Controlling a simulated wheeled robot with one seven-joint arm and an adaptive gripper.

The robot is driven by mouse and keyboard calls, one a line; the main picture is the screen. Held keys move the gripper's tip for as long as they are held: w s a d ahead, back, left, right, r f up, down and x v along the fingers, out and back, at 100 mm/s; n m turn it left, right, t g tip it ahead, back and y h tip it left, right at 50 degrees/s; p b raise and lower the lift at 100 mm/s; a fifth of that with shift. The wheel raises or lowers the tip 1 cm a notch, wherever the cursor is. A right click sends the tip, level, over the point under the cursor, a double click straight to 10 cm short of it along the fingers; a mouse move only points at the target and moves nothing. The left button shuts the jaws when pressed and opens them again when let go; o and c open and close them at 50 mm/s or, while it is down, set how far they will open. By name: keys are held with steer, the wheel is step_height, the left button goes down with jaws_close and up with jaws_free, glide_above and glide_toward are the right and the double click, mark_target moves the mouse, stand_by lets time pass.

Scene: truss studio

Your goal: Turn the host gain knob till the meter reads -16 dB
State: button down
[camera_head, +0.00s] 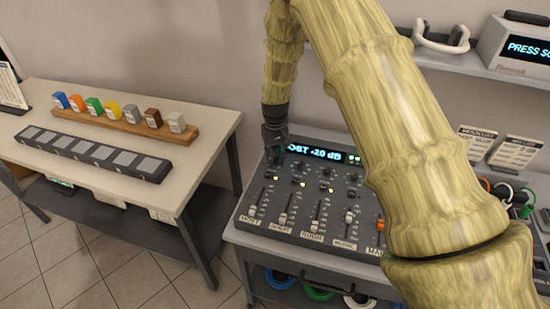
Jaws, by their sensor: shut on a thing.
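The mixer (310,240) is a dark console on a grey desk in the head view. Its lit meter (318,153) reads "-20 dB", with the start of the word "HOST" partly covered by my gripper. My gripper (274,160) points down at the mixer's upper left corner, above the strip labelled HOST (250,219). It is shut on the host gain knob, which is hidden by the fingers. Other gain knobs (302,166) stand in a row to the right. Faders run below them, with labels under each.
My arm crosses the right half of the view and covers part of the mixer. A white table (210,117) at left holds a wooden rack (120,122) of coloured blocks and a dark pad strip (90,153). A shelf (470,65) with headphones is behind.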

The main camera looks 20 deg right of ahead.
mark_target(274, 157)
steer(key=shift+w+r+m, duration=0.35)
steer(key=shift+m, duration=0.15)
steer(key=c, duration=1.4)
jaws_free()
steer(key=shift+o, duration=1)
steer(key=shift+s+f, duration=0.15)
steer(key=shift+f, duration=0.05)
steer(key=shift+r, duration=0.1)
step_height(274, 157, up, 12)
